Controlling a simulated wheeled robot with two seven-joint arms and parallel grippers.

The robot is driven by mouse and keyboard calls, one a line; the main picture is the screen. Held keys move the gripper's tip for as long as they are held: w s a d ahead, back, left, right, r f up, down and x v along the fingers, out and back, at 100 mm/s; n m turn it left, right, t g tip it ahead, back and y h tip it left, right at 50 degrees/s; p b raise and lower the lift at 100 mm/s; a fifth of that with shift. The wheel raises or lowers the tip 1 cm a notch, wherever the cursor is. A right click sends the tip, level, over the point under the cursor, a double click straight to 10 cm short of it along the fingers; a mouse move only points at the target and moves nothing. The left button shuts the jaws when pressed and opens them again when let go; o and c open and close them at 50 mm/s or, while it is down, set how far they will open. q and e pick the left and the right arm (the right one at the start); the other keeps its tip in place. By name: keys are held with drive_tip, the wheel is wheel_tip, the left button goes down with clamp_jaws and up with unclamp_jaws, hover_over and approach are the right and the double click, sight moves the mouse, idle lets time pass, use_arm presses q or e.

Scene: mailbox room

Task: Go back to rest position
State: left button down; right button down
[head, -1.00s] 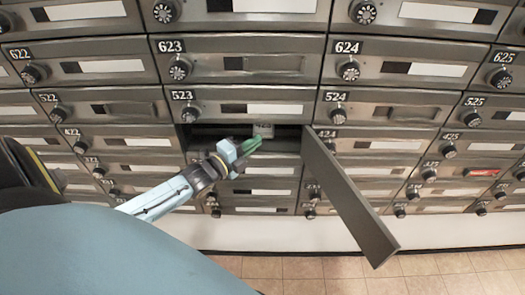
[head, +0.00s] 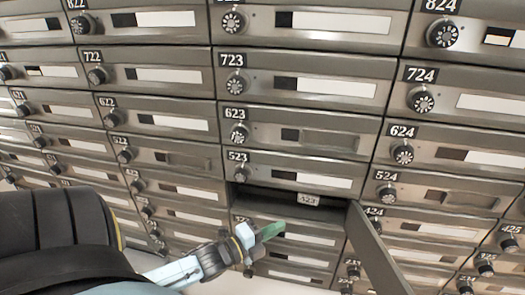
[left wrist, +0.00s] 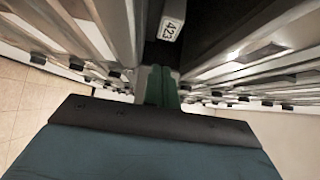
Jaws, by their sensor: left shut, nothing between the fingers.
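My left gripper (head: 271,231) has green fingers that are shut and empty. In the head view it is just below and in front of an open mailbox compartment (head: 280,202) under box 523. The compartment's door (head: 376,252) hangs open to the right of the gripper. My right gripper is in neither view.
Rows of closed metal mailboxes with round dials fill the wall, such as 723 (head: 300,83) and 624 (head: 440,143). The open door sticks out from the wall close to the right of my left gripper. Tiled floor (left wrist: 30,105) shows in the left wrist view.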

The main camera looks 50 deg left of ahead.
use_arm(q)
drive_tip(key=shift+s+a, duration=0.15)
drive_tip(key=shift+s, duration=0.8)
drive_tip(key=shift+s+a, duration=0.1)
drive_tip(key=shift+s, duration=0.85)
drive_tip(key=s+f+n+g+y+b, duration=0.15)
drive_tip(key=s+f+n+g, duration=0.3)
drive_tip(key=f, duration=0.85)
drive_tip(key=s+f+n+g+y, duration=0.25)
drive_tip(key=s+f+n, duration=0.2)
drive_tip(key=f, duration=0.85)
drive_tip(key=s+d+f+n+g+b, duration=0.1)
drive_tip(key=s+d+f+n+g, duration=0.3)
drive_tip(key=s+f, duration=0.5)
drive_tip(key=s+d+f+n+g+b, duration=0.1)
drive_tip(key=s+d+f+n+g, duration=0.3)
drive_tip(key=s, duration=1)
drive_tip(key=d+f+g, duration=0.1)
drive_tip(key=d+f, duration=0.2)
drive_tip(key=f, duration=0.2)
drive_tip(key=shift+s+d+f+n+g+h, duration=0.15)
drive_tip(key=shift+d+n+g+h, duration=0.15)
drive_tip(key=shift+g+h, duration=0.1)
